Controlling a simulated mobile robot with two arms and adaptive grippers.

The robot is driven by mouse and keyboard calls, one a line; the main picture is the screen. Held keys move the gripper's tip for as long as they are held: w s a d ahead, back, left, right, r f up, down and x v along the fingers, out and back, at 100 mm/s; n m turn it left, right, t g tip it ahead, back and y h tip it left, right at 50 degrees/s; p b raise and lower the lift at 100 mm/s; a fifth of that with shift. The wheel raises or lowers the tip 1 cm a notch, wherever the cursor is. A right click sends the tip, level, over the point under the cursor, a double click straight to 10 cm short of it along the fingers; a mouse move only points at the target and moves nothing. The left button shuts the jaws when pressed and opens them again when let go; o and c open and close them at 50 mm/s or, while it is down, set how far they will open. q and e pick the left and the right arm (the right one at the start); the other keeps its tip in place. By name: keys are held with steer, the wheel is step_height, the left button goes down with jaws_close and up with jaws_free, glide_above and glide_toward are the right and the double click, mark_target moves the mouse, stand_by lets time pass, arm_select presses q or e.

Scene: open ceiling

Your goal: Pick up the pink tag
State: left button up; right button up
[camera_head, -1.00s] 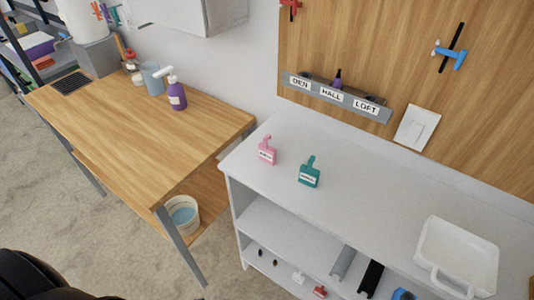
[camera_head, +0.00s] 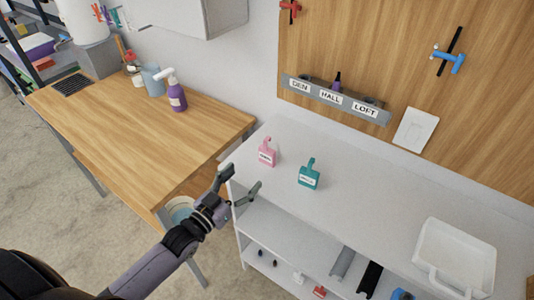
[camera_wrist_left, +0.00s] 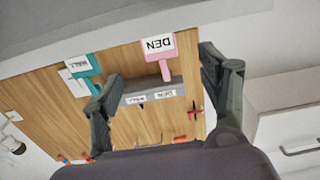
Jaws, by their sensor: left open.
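The pink tag (camera_head: 267,153) stands on the white shelf top near its left end, with a white label on its front. In the left wrist view the pink tag (camera_wrist_left: 159,48) shows upside down, its label reading DEN, between my fingers but farther off. My left gripper (camera_head: 241,182) is open and empty, just in front of the shelf's left front edge, short of the tag. It also shows in the left wrist view (camera_wrist_left: 160,85). A teal tag (camera_head: 309,174) stands to the right of the pink one; its label reads HALL in the left wrist view. My right gripper is not in view.
A grey rack (camera_head: 334,98) labelled DEN, HALL, LOFT is on the wooden wall board. A white tray (camera_head: 455,258) stands at the shelf's right. A wooden table (camera_head: 140,125) with a purple spray bottle (camera_head: 177,97) is at left. The shelf's middle is clear.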

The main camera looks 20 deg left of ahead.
mark_target(265, 156)
arm_select(q)
steer(key=p+x, duration=0.1)
steer(key=x, duration=0.5)
steer(key=shift+w, duration=0.25)
steer(key=p+x, duration=0.1)
steer(key=x, duration=0.1)
steer(key=p+x, duration=0.1)
steer(key=x, duration=0.2)
steer(key=shift+d+r, duration=0.1)
steer(key=shift+r, duration=0.1)
steer(key=shift+w+f, duration=0.1)
steer(key=shift+w, duration=0.1)
steer(key=shift+s, duration=0.1)
steer(key=shift+c, duration=0.4)
steer(key=shift+c, duration=0.7)
steer(key=c, duration=1.1)
